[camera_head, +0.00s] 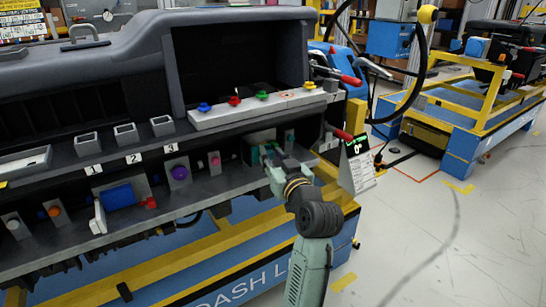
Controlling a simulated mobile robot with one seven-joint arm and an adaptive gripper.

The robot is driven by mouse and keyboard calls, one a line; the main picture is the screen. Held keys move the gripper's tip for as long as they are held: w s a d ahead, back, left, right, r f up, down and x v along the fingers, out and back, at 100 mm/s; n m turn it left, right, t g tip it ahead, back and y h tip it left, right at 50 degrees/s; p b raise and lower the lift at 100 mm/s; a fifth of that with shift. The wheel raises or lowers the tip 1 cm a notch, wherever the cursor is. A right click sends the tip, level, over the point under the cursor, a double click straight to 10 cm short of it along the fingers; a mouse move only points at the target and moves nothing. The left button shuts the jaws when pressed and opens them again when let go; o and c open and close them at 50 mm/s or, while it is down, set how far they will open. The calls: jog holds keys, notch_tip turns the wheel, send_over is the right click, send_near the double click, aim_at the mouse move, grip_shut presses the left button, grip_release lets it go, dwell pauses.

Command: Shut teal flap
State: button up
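My gripper (268,158) reaches in from the lower right to the right end of the dashboard's lower shelf. Its fingers are small and overlap the things behind them, so I cannot tell whether they are open or shut. A small teal piece (255,156), perhaps part of the teal flap, shows just left of the fingers at a grey box (259,137). Another teal patch (289,137) shows right of the box. My gripper hides much of this spot. I cannot tell the flap's angle or whether my gripper touches it.
A ledge (240,112) with blue, red, green and yellow knobs lies above. Left along the shelf are a pink knob (215,159), a purple knob (180,173) and a blue block (119,196). A red-handled lever (341,134) and a display (357,150) stand right. The right floor is open.

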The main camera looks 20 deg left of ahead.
grip_shut()
jog(key=shift+w, duration=0.1)
jog(key=shift+w+n+g+y+b, duration=0.4)
jog(key=shift+n+g+y, duration=0.2)
jog(key=shift+g+y, duration=0.1)
jog(key=shift+w+a+n+g+y+b, duration=0.15)
jog(key=shift+n+g+y+b, duration=0.2)
jog(key=shift+n+g+y, duration=0.3)
jog(key=shift+o, duration=1.6)
grip_release()
